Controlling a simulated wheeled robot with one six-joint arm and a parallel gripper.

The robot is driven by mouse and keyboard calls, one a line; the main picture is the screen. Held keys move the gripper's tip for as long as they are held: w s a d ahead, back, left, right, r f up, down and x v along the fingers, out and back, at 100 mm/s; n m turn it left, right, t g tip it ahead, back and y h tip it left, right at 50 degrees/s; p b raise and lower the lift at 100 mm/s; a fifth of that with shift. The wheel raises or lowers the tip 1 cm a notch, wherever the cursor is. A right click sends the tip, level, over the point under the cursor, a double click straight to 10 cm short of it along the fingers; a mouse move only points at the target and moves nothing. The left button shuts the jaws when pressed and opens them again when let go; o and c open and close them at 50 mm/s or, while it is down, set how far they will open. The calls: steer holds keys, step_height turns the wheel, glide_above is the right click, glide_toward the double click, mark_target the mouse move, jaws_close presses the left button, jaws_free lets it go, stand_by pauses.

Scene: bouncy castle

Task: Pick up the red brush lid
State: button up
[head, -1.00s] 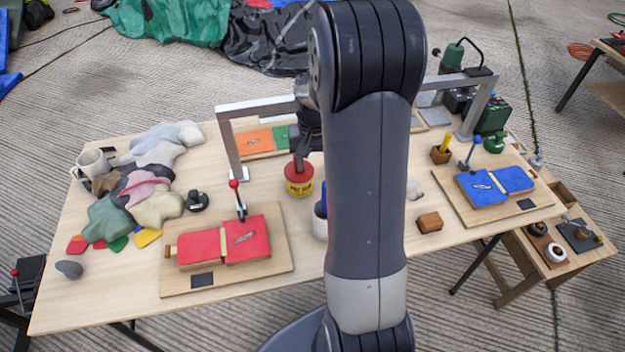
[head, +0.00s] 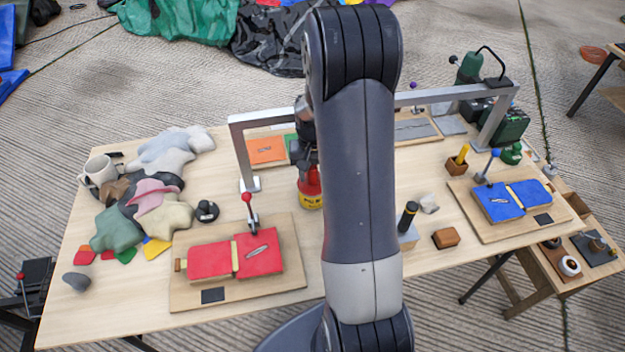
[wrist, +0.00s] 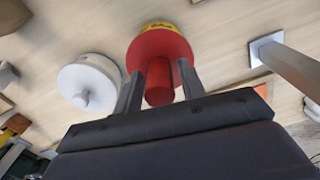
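The red brush lid (head: 308,184) sits on a yellow pot (head: 311,202) near the middle of the table, left of my arm, which hides part of both. In the wrist view the lid (wrist: 159,50) has a wide round top and an upright red handle (wrist: 160,85). The yellow pot (wrist: 158,26) shows just beyond its edge. My gripper (wrist: 160,75) has one finger on each side of the handle, with narrow gaps showing, so it looks open around it. In the head view my gripper (head: 306,162) is just above the lid, its fingertips mostly hidden.
A grey metal frame (head: 240,150) stands behind the pot, with a leg close by. A white round lidded container (wrist: 88,84) is beside the pot. A board with red blocks (head: 290,265) lies in front, and a black round item (head: 207,211) to the left.

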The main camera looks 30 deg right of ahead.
steer(key=c, duration=0.8)
steer(key=shift+r, duration=0.1)
step_height(320, 180, up, 10)
steer(key=shift+f+b, duration=0.1)
steer(key=shift+b, duration=0.2)
steer(key=o, duration=0.4)
steer(key=shift+c, duration=1.3)
